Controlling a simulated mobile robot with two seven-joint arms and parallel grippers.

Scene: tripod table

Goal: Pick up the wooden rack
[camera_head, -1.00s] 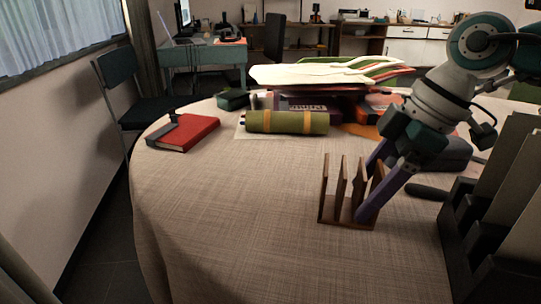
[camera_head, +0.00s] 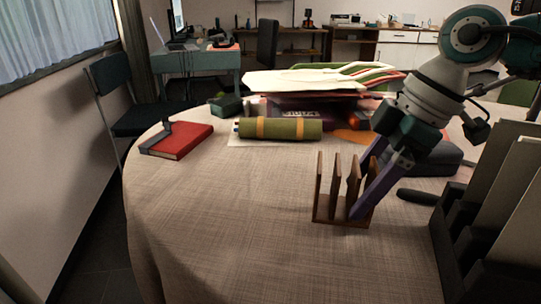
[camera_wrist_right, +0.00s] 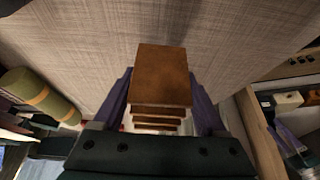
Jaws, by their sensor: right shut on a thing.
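The wooden rack (camera_head: 335,188), brown with several upright slats on a flat base, is upright at the right-middle of the table in the head view. My right gripper (camera_head: 364,188) is shut on it, with its purple fingers angled down at the rack's right part. In the right wrist view the rack (camera_wrist_right: 162,75) sits between the two fingers (camera_wrist_right: 161,105), one on each side. I cannot tell for sure whether its base is clear of the cloth. My left gripper is not in view.
The round table (camera_head: 230,220) has free cloth left and in front of the rack. A black file holder (camera_head: 455,250) stands close on the right. Behind are a green roll (camera_head: 290,128), a red book (camera_head: 178,139), stacked folders (camera_head: 310,82) and a dark case (camera_head: 433,158).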

